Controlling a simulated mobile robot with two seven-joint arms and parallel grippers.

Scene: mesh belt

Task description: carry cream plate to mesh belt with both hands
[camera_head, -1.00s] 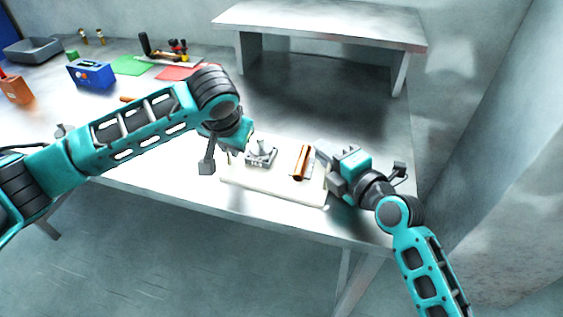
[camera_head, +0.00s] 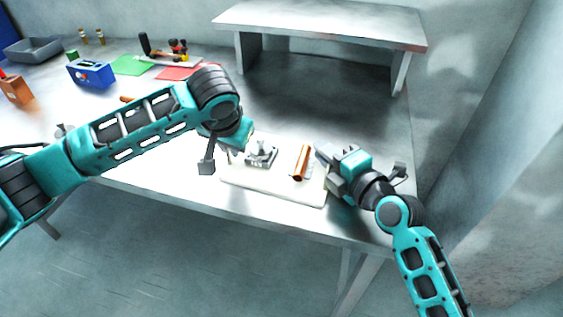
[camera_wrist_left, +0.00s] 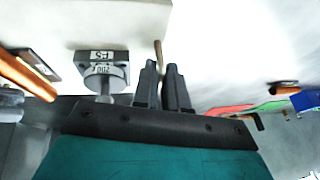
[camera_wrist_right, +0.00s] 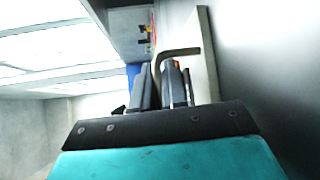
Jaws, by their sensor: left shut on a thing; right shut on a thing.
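The cream plate (camera_head: 265,182) lies level at the table's front edge. On it stand a grey metal block with a round knob (camera_head: 261,153) and an orange-brown bar (camera_head: 301,162). My left gripper (camera_head: 231,153) is at the plate's left end, shut on it; a thin brown rod shows at its fingertips (camera_wrist_left: 164,66) in the left wrist view. My right gripper (camera_head: 326,168) is at the right end, shut on the plate; a bent handle (camera_wrist_right: 180,52) shows at its fingers in the right wrist view. I cannot make out a mesh belt.
A raised pale shelf (camera_head: 320,22) stands at the back of the table. Green (camera_head: 132,65) and red (camera_head: 185,71) mats, tools, a blue box (camera_head: 90,73) and a grey tray (camera_head: 33,50) are at the back left. The table between plate and shelf is clear.

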